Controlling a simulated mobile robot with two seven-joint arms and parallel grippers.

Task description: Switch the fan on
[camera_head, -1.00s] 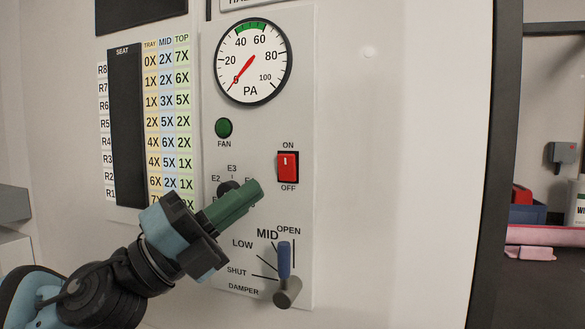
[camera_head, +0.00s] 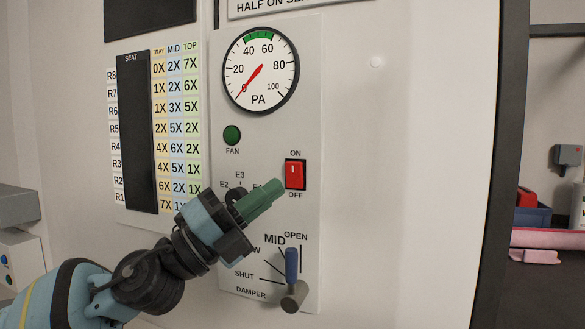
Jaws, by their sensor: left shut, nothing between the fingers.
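The fan switch (camera_head: 295,174) is a red rocker in a black frame, with ON above it and OFF below. The green round FAN lamp (camera_head: 232,135) looks dark. The pressure gauge (camera_head: 261,69) has its red needle at about 0. My left gripper (camera_head: 277,187) is shut and empty, its green fingers pointing up and right. In the picture its tips lie just left of the lower part of the switch; I cannot tell whether they touch it. My right gripper is not in view.
The damper lever (camera_head: 292,270) with a blue handle stands below the switch, near OPEN. A selector knob (camera_head: 236,196) is partly hidden behind my left gripper. A chart (camera_head: 176,120) is at the left. The panel right of the switch is bare.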

